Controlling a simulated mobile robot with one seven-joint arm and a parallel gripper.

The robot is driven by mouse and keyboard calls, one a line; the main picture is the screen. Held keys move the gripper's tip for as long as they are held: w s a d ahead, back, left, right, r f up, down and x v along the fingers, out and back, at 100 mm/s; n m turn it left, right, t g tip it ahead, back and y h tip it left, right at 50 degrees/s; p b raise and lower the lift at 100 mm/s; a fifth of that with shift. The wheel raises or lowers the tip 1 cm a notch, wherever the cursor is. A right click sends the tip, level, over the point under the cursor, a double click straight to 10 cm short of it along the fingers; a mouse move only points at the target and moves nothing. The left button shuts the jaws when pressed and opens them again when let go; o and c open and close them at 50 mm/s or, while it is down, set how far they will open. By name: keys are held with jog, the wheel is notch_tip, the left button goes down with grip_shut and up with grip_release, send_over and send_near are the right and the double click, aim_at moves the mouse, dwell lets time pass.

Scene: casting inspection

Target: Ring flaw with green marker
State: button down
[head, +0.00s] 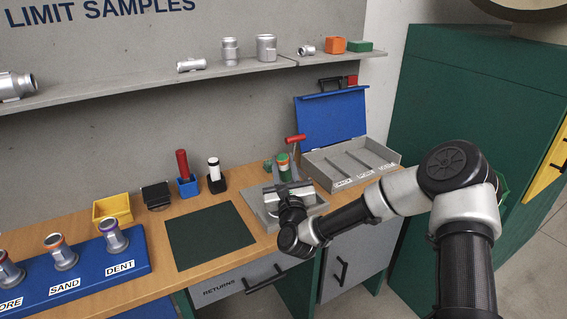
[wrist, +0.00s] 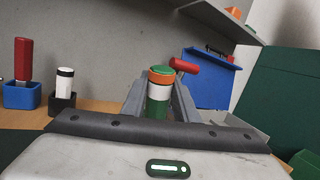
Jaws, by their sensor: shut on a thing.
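My gripper (head: 284,178) is shut on an upright green cylinder, which looks like the green marker (head: 283,160). In the wrist view the marker (wrist: 158,92) stands between my fingers, with a green top, an orange band and a white band. My gripper is over a grey fixture plate (head: 262,215) at the right part of the bench. A red handle (head: 296,138) rises just behind the marker; it also shows in the wrist view (wrist: 184,64). My wrist hides much of the fixture, and I cannot make out a flaw.
A red marker in a blue holder (head: 188,188) and a white one in a black holder (head: 217,184) stand left. A dark green mat (head: 210,237) lies clear. A blue sample stand (head: 85,282) is at front left. An open sorting case (head: 333,120) stands behind right.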

jog(key=shift+f+b, duration=0.75)
jog(key=shift+b, duration=0.15)
dwell(2.5)
jog(key=shift+r+p, duration=1.75)
jog(key=shift+r, duration=1.9)
